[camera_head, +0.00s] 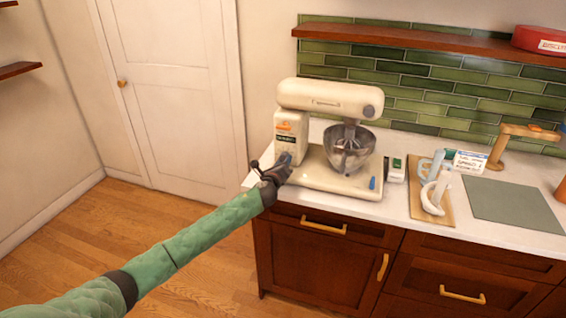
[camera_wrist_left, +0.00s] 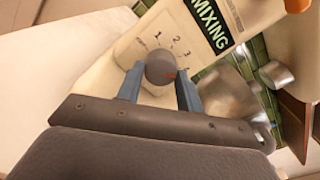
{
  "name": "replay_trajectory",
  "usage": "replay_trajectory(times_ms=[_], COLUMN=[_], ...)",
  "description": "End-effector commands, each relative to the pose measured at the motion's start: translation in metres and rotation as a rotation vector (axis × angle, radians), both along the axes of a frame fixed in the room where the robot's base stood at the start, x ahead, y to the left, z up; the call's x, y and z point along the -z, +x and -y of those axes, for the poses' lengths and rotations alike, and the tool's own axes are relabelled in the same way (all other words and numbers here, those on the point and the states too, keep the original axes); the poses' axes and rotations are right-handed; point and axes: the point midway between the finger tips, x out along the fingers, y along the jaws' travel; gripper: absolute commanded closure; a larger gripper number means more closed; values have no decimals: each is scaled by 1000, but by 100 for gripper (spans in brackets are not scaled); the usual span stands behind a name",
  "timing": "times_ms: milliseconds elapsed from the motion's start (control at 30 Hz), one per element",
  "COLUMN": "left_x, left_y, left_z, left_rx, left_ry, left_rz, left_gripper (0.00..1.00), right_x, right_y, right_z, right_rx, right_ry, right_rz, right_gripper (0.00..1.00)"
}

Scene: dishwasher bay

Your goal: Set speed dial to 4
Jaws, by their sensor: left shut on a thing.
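A cream stand mixer (camera_head: 331,100) stands on the white counter, with a metal bowl (camera_head: 350,151) under its head. Its grey round speed dial (camera_wrist_left: 160,69) shows in the left wrist view, with a small red mark on its right side. The printed numbers 1, 2 and 3 curve above it; a further mark at the lower right is partly hidden. The red mark points right, below the 3. My left gripper (camera_head: 285,163) is at the mixer's base; its blue fingers (camera_wrist_left: 160,88) are shut on the dial from both sides. My right gripper is not in view.
A red shelf (camera_head: 420,38) runs above. The floor at left is clear.

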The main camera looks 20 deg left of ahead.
Motion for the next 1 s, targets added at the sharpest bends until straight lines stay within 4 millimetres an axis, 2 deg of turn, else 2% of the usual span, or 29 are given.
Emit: replay_trajectory(times_ms=[400, 433, 500, 533, 833, 933, 1000], left_x=[2, 2, 2, 1, 1, 2, 3], left_y=[0, 0, 0, 0, -2, -8, -17], left_z=[0, 0, 0, 0, 0, 0, -1], left_rx=[0, 0, 0, 0, 1, 1, 1], left_ry=[6, 6, 6, 6, 5, 5, 4], left_rz=[-2, -2, -2, -2, -1, 0, 0], left_gripper=[86, 60, 46, 43, 43, 43, 43], right_x=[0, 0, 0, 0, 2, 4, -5], right_y=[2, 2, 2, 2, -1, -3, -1], right_z=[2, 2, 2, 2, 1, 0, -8], right_rx=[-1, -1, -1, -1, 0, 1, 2], right_ry=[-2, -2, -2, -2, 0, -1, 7], right_rz=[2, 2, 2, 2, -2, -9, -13], right_gripper=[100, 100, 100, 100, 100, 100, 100])
